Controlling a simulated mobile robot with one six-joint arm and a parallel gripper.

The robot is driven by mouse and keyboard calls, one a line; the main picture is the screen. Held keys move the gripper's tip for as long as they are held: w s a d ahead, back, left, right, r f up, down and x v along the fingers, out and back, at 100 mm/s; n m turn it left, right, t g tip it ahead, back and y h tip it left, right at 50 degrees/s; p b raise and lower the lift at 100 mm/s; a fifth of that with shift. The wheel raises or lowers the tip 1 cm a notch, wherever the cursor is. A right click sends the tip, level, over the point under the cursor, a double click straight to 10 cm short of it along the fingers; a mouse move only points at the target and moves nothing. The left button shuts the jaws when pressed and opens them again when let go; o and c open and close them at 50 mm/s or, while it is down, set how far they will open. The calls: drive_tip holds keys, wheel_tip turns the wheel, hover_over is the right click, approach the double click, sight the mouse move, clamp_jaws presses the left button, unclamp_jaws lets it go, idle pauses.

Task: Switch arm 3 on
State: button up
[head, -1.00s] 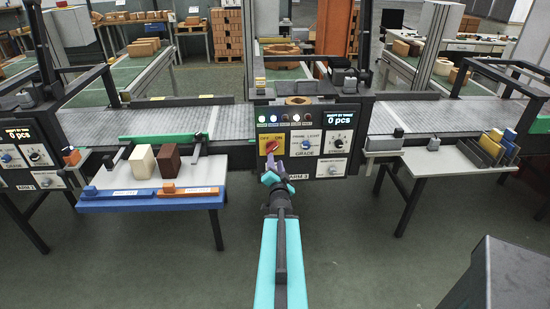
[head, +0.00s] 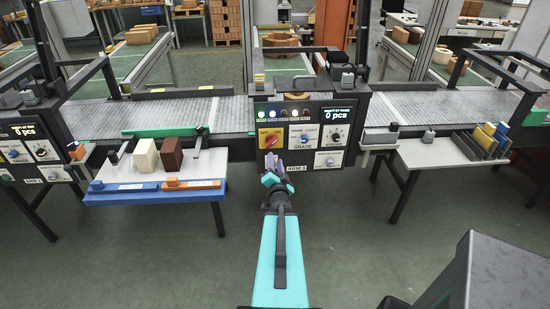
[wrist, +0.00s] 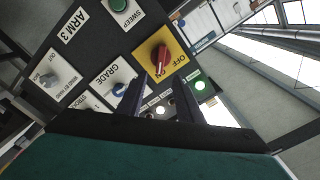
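The panel of arm 3 (head: 304,130) is in the middle of the head view. Its red rotary knob (head: 267,153) sits on a yellow plate marked OFF and ON at the panel's left side. My gripper (head: 271,168) is just below and in front of the knob. In the wrist view its two dark fingers (wrist: 158,100) are apart with nothing between them; the knob is beyond their tips.
A GRADE knob (wrist: 119,89) and a green SWEEP button (wrist: 118,5) are close to the red knob. At left a white table (head: 150,178) holds a cream block and a brown block. A grey table (head: 440,152) stands right. The floor in front is clear.

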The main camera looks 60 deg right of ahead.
drive_tip(key=shift+p+v, duration=1.25)
drive_tip(key=shift+p, duration=0.25)
